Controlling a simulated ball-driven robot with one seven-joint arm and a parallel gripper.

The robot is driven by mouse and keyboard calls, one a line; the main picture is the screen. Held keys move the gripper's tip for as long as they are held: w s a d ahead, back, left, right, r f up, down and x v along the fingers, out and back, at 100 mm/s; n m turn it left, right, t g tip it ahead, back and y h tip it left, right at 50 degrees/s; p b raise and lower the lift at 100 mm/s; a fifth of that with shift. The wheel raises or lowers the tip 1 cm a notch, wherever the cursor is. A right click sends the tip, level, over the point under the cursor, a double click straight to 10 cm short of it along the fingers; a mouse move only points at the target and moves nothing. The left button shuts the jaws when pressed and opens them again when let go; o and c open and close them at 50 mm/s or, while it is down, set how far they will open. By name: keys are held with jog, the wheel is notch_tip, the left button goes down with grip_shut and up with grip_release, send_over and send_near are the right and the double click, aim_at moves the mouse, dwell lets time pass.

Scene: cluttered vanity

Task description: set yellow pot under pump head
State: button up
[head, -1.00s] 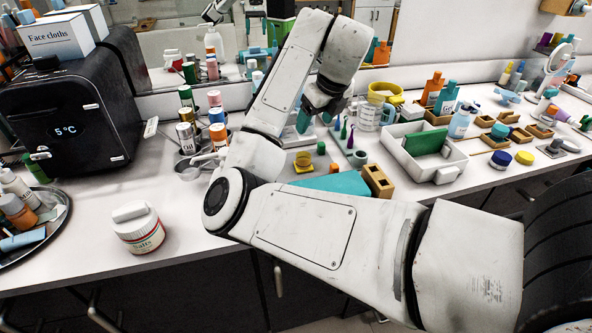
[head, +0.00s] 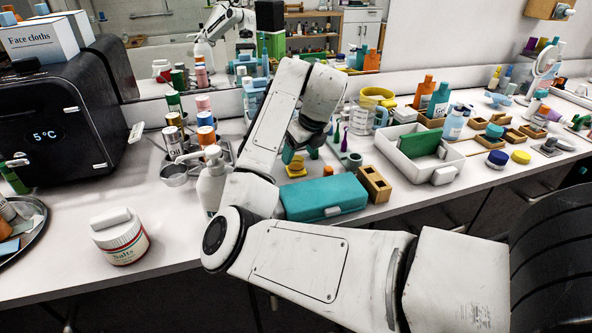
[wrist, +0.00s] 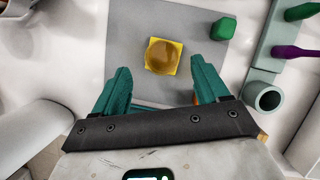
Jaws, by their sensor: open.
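The yellow pot (wrist: 163,56) is a small round cup with a brown inside on a yellow square, lying on a grey mat (wrist: 127,35). In the head view my gripper (head: 290,153) is above the pot. A white pump bottle (head: 211,186) stands to the left, its pump head (head: 200,154) pointing left.
A teal case (head: 324,196) and a wooden block (head: 374,183) lie in front of the pot. A green block (wrist: 223,29) and a toothbrush holder (wrist: 264,96) stand right of it. A salts jar (head: 120,236) stands front left.

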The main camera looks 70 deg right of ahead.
aim_at(296, 160)
jog(key=x, duration=0.5)
jog(key=shift+d, duration=0.2)
jog(key=shift+c, duration=0.2)
jog(key=c, duration=1.1)
jog(key=shift+r, duration=0.1)
